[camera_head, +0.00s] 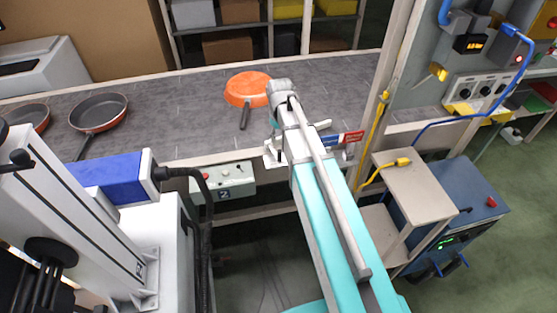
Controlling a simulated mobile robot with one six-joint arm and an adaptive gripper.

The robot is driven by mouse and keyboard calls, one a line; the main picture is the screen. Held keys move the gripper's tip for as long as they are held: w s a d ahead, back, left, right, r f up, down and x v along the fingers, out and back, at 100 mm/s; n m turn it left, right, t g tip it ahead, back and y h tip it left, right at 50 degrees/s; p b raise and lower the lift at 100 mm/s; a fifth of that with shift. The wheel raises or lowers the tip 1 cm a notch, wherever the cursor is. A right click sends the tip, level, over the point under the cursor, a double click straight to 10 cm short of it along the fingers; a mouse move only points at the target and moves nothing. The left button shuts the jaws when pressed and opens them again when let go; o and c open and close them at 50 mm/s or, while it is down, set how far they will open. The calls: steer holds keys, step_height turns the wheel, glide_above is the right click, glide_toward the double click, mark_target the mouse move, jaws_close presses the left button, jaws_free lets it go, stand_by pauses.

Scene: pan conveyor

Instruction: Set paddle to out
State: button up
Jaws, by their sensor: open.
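A small red-and-blue labelled plate (341,138) sits at the conveyor's front edge, right of my arm. It may belong to the paddle, but its text is too small to read. I cannot make out the paddle itself or its setting; my arm covers part of this stretch. My turquoise and grey arm reaches from the bottom up to the conveyor edge. My gripper (274,152) shows only in part as pale pieces beside the arm's far end, left of the plate. It is open, and I see nothing held in it. I cannot tell whether it touches anything.
The grey conveyor (190,110) carries an orange pan (247,89) just beyond my arm's end and dark pans (98,112) at the left. A control box (224,182) hangs below its front edge. A post, cables and a beige stand (412,185) crowd the right side.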

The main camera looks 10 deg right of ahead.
mark_target(280, 160)
steer(key=shift+f+b, duration=5.05)
steer(key=shift+f, duration=0.3)
steer(key=shift+c, duration=0.2)
jaws_close()
